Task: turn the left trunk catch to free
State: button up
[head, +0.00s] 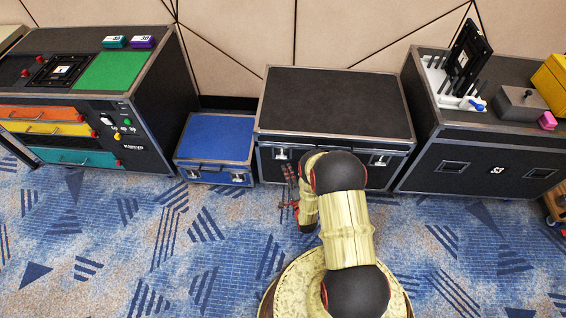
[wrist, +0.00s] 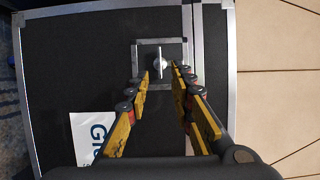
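The middle black trunk (head: 330,105) has a left catch (head: 281,154) and a right catch (head: 380,160) on its front. In the wrist view one catch shows as a square metal plate (wrist: 171,48) with a silver turning tab (wrist: 160,62) at its middle. The tab stands upright in that picture. My gripper (head: 290,172) is in front of the trunk's left part, below the left catch. In the wrist view my gripper (wrist: 161,76) is open, with one finger on each side of the tab and gaps visible. I cannot tell whether the fingertips reach the tab's depth.
A small blue case (head: 217,138) stands left of the trunk. A large case with coloured drawers (head: 75,130) is farther left, and another black case (head: 480,165) stands right. A white label (wrist: 92,132) is on the trunk front. The carpet (head: 180,240) in front is clear.

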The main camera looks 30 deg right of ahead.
aim_at(282, 157)
jog(key=b+x, duration=0.2)
jog(key=x, duration=0.4)
jog(key=shift+w, duration=0.2)
jog(key=shift+c, duration=0.9)
jog(key=c, duration=0.4)
grip_shut()
